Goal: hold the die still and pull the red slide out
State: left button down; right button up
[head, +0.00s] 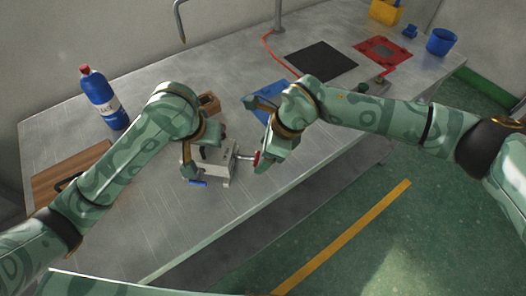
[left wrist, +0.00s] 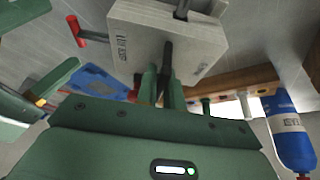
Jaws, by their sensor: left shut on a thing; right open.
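The die (head: 222,160), a pale grey metal block, stands on the metal table near its front edge. My left gripper (head: 197,162) is shut on it from the left; the die fills the top of the left wrist view (left wrist: 200,40), above the fingers (left wrist: 163,88). The red slide (head: 256,158) sticks out of the die's right side on a thin metal rod. Its red handle also shows in the left wrist view (left wrist: 75,30). My right gripper (head: 264,152) is open at the red handle, its fingers partly hiding it. I cannot tell whether they touch it.
A blue tray (head: 262,99) lies behind my right gripper, and a small wooden box (head: 209,103) behind the die. A blue bottle (head: 103,100) and a wooden board (head: 58,182) are at the left. A black mat (head: 320,60) and red plate (head: 372,46) lie farther back.

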pick_arm(q)
jog(key=shift+d, duration=0.1)
pick_arm(e)
jog(key=v, duration=1)
jog(key=shift+d+r, duration=0.2)
jog(key=shift+r, duration=0.1)
pick_arm(q)
jog(key=c, duration=1.5)
grip_release()
jog(key=shift+o, duration=0.2)
jog(key=shift+r, duration=0.1)
